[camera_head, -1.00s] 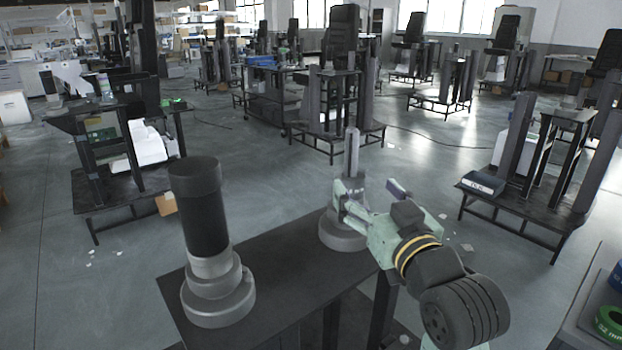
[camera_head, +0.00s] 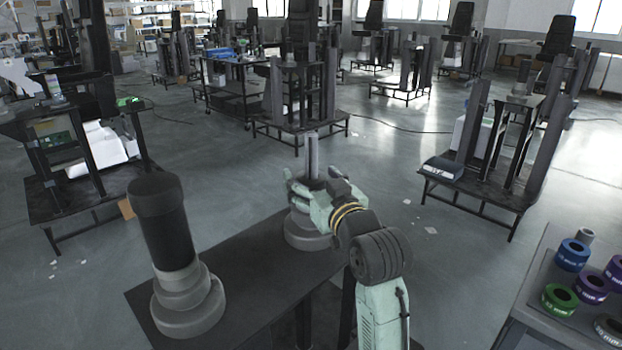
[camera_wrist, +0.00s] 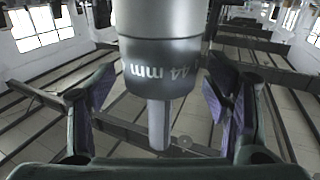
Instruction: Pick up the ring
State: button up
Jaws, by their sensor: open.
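A grey stepped column with a thin upright post (camera_head: 312,155) stands on the far end of the dark table. My gripper (camera_head: 312,186) is open at this column, its fingers towards either side of the post. In the wrist view my open fingers (camera_wrist: 158,100) flank a grey cylindrical part (camera_wrist: 165,70) marked 44 mm, with the thin post (camera_wrist: 158,125) below it in the picture. I cannot tell whether this part is a loose ring or a step of the column. Loose rings, blue (camera_head: 572,254), green (camera_head: 559,299) and purple (camera_head: 592,288), lie on a table at the right.
A second stepped column (camera_head: 165,230) with a black top stands at the near left of the dark table (camera_head: 255,280). The grey side table (camera_head: 530,290) holds several rings. Other workstations with columns stand behind, with open floor between.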

jog(key=shift+w+a, duration=0.15)
jog(key=shift+w, duration=0.3)
jog(key=c, duration=1.5)
jog(key=shift+o, duration=0.2)
jog(key=shift+r, duration=0.15)
notch_tip(320, 180, up, 18)
jog(key=shift+f+b, duration=0.15)
jog(key=shift+b, duration=0.85)
